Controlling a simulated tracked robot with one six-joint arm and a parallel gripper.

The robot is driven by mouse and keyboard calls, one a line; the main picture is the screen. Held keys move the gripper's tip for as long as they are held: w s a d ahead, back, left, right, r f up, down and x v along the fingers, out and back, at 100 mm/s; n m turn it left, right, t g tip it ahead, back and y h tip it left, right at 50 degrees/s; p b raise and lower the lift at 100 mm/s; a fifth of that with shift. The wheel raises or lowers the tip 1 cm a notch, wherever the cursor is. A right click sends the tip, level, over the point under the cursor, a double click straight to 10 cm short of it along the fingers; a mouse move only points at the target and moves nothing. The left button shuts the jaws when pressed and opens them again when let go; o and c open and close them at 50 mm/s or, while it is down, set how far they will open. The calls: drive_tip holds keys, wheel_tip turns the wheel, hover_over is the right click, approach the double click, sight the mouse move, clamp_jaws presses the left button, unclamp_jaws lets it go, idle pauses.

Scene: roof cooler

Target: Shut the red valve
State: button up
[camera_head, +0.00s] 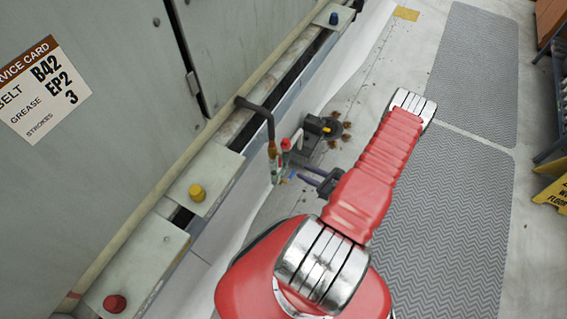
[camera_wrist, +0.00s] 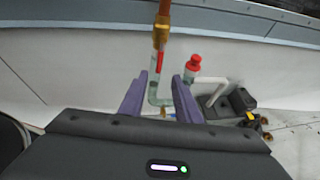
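In the wrist view a narrow red lever (camera_wrist: 159,62) lies along the upright pipe, just below a brass fitting (camera_wrist: 161,36). The pale green pipe (camera_wrist: 153,95) bends below it and rises again to a red cap (camera_wrist: 194,62) at the right. I take the lever to be the red valve's handle. My gripper (camera_wrist: 160,76) is open and empty; its purple fingers appear on either side of the pipe, apart from it. In the head view my gripper (camera_head: 305,174) is right of the pipework, whose red cap (camera_head: 286,145) shows. The lever is too small there to read clearly.
A grey cabinet (camera_head: 110,130) with a service card fills the left. Yellow (camera_head: 197,192), red (camera_head: 115,303) and blue (camera_head: 334,18) knobs sit along its base. A dark device (camera_head: 322,127) stands behind the pipework. Grey walkway mats (camera_head: 440,220) lie at the right.

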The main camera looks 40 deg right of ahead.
drive_tip(key=x, duration=1.3)
drive_tip(key=shift+w, duration=0.4)
drive_tip(key=shift+a, duration=0.15)
clamp_jaws()
